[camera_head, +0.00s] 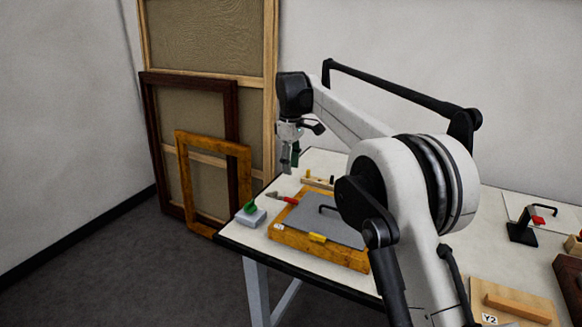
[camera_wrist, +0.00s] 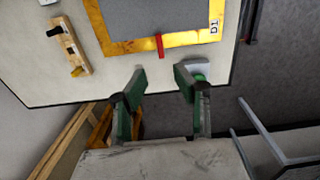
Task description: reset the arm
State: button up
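My gripper (camera_head: 290,160) hangs pointing down above the far left part of the table, in the head view. In the wrist view, my gripper (camera_wrist: 158,86) shows two green-padded fingers spread apart with nothing between them, so it is open and empty. The arm is bent, and its large joint covers part of the table in the head view. Below and near the gripper are a gilt frame (camera_head: 283,236) with a grey panel, a red-handled tool (camera_head: 283,198) at its edge, and a white block (camera_head: 251,217) with a green item on top.
A wooden rack (camera_wrist: 68,46) lies beside the gilt frame. Large frames (camera_head: 190,130) lean on the wall behind the table's left end. Along the right are a black stand with a red part (camera_head: 523,230) and a wooden board marked Y2 (camera_head: 515,302).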

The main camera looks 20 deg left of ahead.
jog(key=s+d+r+m+t, duration=0.1)
jog(key=s+d+r+m, duration=0.25)
jog(key=d, duration=0.55)
jog(key=s+d+r+m+t+y, duration=0.1)
jog(key=s+d+r+m, duration=0.1)
jog(key=s+d+r, duration=0.5)
jog(key=s+d+r+m+t, duration=0.1)
jog(key=s+d+r+m, duration=0.15)
jog(key=d, duration=0.95)
jog(key=s+d+f+m+t, duration=0.2)
jog(key=s+d+f+m, duration=0.15)
jog(key=s+d, duration=0.85)
jog(key=s+d+f+m+t, duration=0.1)
jog(key=s+d+f+m, duration=0.1)
jog(key=s, duration=0.5)
jog(key=s+d+f+m+t+h, duration=0.1)
jog(key=s+d+f+m, duration=0.2)
jog(key=s+f, duration=0.4)
jog(key=shift+s+d+f, duration=0.15)
jog(key=shift+s+d, duration=0.2)
jog(key=shift+d, duration=0.3)
